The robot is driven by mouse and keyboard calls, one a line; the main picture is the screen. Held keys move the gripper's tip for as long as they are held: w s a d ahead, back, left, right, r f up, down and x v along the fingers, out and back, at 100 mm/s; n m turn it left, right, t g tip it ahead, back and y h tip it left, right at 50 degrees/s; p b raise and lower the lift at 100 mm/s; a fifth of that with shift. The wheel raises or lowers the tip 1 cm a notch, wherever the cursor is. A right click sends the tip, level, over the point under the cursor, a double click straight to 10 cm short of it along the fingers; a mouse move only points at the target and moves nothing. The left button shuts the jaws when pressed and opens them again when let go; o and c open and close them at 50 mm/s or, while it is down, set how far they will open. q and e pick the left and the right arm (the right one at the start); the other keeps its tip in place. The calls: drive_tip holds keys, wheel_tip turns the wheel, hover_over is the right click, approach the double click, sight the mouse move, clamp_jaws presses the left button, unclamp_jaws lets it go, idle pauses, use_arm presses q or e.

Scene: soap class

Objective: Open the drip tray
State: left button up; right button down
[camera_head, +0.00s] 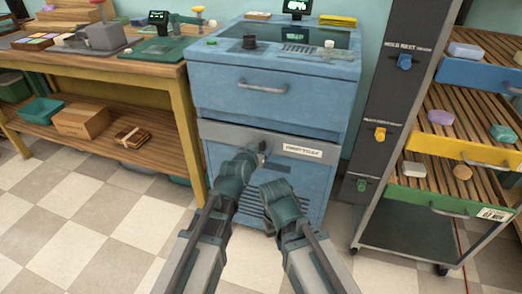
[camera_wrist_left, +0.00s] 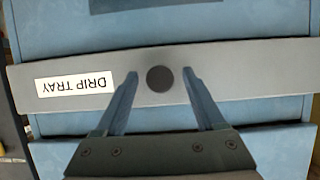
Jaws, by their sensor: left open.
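The drip tray (camera_head: 225,132) is the grey panel across the lower front of the blue cabinet, with a white "DRIP TRAY" label (camera_head: 303,150). It looks flush with the cabinet. In the left wrist view the tray front (camera_wrist_left: 240,85) carries a round dark knob (camera_wrist_left: 160,79), and the label appears upside down. My left gripper (camera_head: 263,148) is at the tray front. In its wrist view the open fingers (camera_wrist_left: 161,77) lie on either side of the knob, with a gap to each side. My right arm's end is in front of the cabinet, but its fingers do not show.
Above the tray is a blue drawer (camera_head: 300,92) with a bar handle (camera_head: 263,87). A wooden workbench (camera_head: 165,82) stands at left. A rack (camera_head: 400,115) with coloured trays stands at right. Checkered floor (camera_head: 80,220) lies open at lower left.

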use_arm(q)
drive_tip(key=shift+c, duration=0.3)
clamp_jaws()
idle(1.1)
